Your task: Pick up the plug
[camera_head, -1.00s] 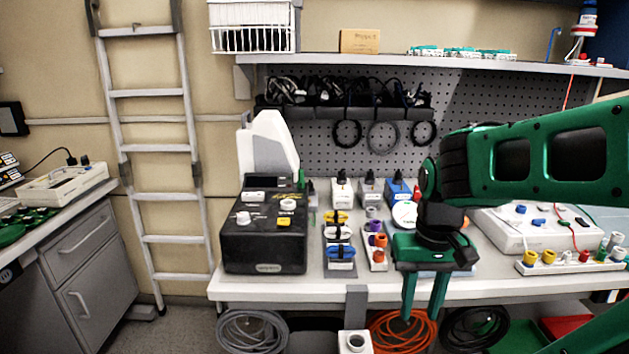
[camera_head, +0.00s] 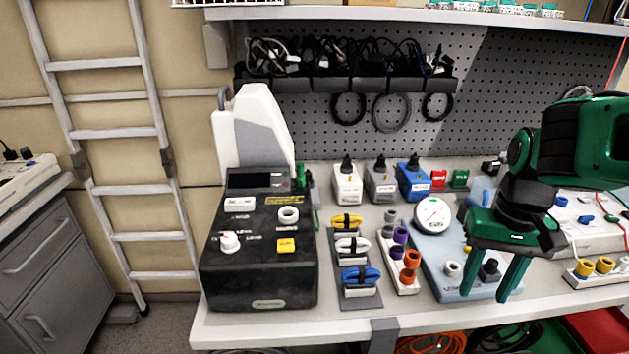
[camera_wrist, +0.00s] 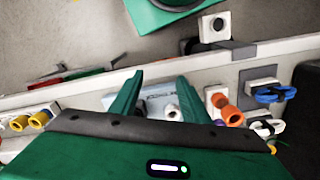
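Several plug-like parts are in view, and I cannot tell which one is the plug. In the head view a white strip (camera_head: 398,281) holds grey, purple and orange caps. A light blue base (camera_head: 433,250) carries a round gauge (camera_head: 433,214), a white knob (camera_head: 453,268) and a black knob (camera_head: 489,270). White (camera_head: 347,184), grey (camera_head: 381,184) and blue (camera_head: 413,183) blocks with black tops stand behind. My gripper (camera_head: 489,296) is open and empty, fingers down, in front of the blue base's right side. In the wrist view its fingers (camera_wrist: 160,78) are spread, with part of the base between them.
A black device (camera_head: 262,255) with a white upright part stands at the bench's left. A grey holder (camera_head: 357,294) carries yellow, white and blue coiled bands. Yellow caps (camera_head: 603,265) sit at the right. A pegboard (camera_head: 520,80) with hung cables and a shelf (camera_head: 400,14) are behind.

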